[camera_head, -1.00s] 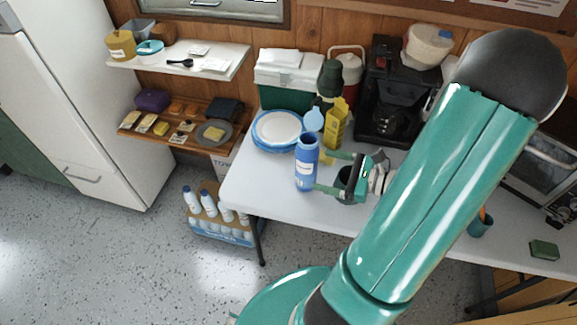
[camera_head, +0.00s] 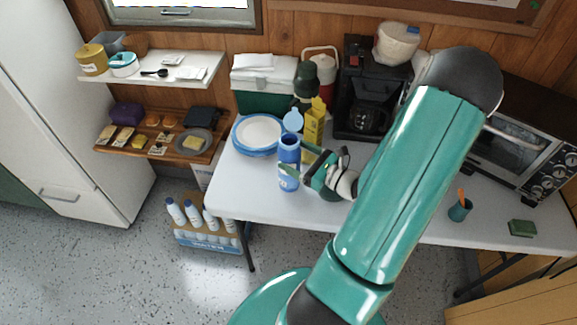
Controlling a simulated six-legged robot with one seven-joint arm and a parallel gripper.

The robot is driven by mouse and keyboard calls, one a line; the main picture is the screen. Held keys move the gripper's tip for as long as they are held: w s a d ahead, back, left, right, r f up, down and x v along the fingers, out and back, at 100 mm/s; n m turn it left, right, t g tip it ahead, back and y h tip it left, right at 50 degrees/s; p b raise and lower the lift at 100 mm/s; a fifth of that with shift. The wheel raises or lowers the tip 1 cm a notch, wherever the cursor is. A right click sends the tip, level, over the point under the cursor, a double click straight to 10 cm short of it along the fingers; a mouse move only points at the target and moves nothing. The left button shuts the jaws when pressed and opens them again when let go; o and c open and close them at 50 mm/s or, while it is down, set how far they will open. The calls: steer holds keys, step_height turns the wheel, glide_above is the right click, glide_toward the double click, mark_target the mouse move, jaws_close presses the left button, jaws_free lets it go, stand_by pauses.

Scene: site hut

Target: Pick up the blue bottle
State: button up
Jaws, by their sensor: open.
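The blue bottle (camera_head: 289,153) stands upright on the white table (camera_head: 252,193), near its left front part. It has a white label and a light blue round cap (camera_head: 293,120) that shows above its mouth, tilted back. My gripper (camera_head: 298,163) is open and comes in from the right. One green finger crosses in front of the bottle and the other reaches behind or beside its right side. The bottle appears to be between the fingers; I cannot tell whether either touches it.
A green-and-white cooler (camera_head: 264,84), a dark green flask (camera_head: 306,82) and a coffee maker (camera_head: 366,100) stand behind. A cup (camera_head: 459,210) and a toaster oven (camera_head: 515,150) are at right.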

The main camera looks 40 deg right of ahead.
steer(key=w, duration=0.5)
steer(key=shift+a, duration=0.35)
steer(key=c, duration=1.7)
